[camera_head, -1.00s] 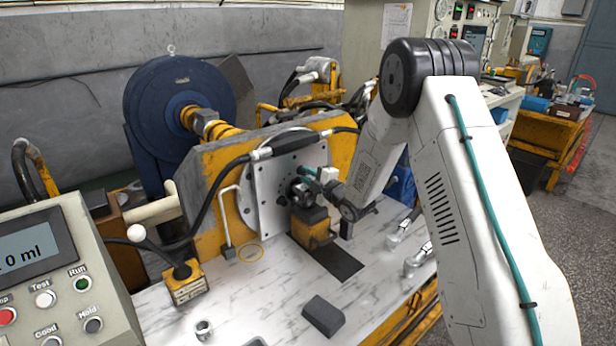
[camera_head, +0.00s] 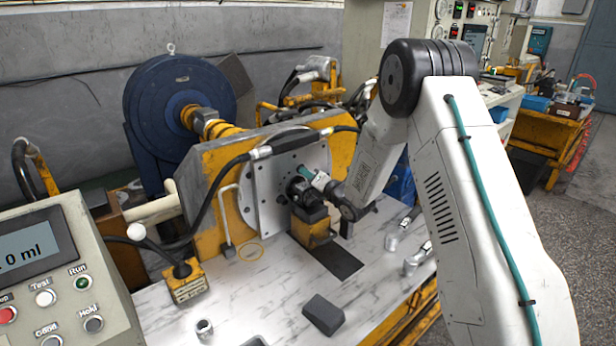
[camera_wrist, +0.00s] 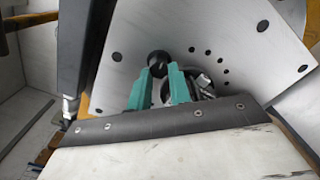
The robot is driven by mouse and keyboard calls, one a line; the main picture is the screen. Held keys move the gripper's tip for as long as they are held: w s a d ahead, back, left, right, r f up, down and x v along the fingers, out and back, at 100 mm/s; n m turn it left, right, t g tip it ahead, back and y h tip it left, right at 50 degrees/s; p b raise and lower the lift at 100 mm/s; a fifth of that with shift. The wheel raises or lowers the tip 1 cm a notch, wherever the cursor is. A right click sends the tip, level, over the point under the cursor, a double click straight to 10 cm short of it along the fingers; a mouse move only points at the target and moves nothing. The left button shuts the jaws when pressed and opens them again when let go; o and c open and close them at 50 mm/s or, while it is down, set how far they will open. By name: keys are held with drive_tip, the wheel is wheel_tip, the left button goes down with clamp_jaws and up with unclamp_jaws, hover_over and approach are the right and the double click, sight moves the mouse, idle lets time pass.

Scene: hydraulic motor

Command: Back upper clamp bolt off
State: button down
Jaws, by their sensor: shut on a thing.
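My gripper (camera_wrist: 164,75) has teal fingers, shut on a dark round bolt head, the clamp bolt (camera_wrist: 158,60), in the wrist view. The pale mounting plate (camera_wrist: 205,25) with dark holes lies behind it. I cannot tell whether the bolt is still seated or clear of its hole. Part of the dark motor and its fittings (camera_wrist: 203,84) shows just right of the fingers. In the head view my gripper (camera_head: 304,173) is at the upper side of the black motor (camera_head: 298,189), in front of the plate (camera_head: 262,198). The bolt is too small to make out there.
The motor sits on a yellow support block (camera_head: 314,230). A black hose (camera_head: 215,190) arches across the yellow frame left of the plate. Metal fittings (camera_head: 415,262) lie on the bench at right. A dark block (camera_head: 323,314) lies at the front. Bench space between is clear.

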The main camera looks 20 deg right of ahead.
drive_tip(key=n, duration=0.6)
drive_tip(key=shift+f, duration=0.2)
idle(0.4)
drive_tip(key=c, duration=1.3)
unclamp_jaws()
drive_tip(key=shift+d, duration=0.1)
drive_tip(key=shift+s+r, duration=0.1)
drive_tip(key=v, duration=0.7)
drive_tip(key=shift+s, duration=0.3)
drive_tip(key=shift+d, duration=0.1)
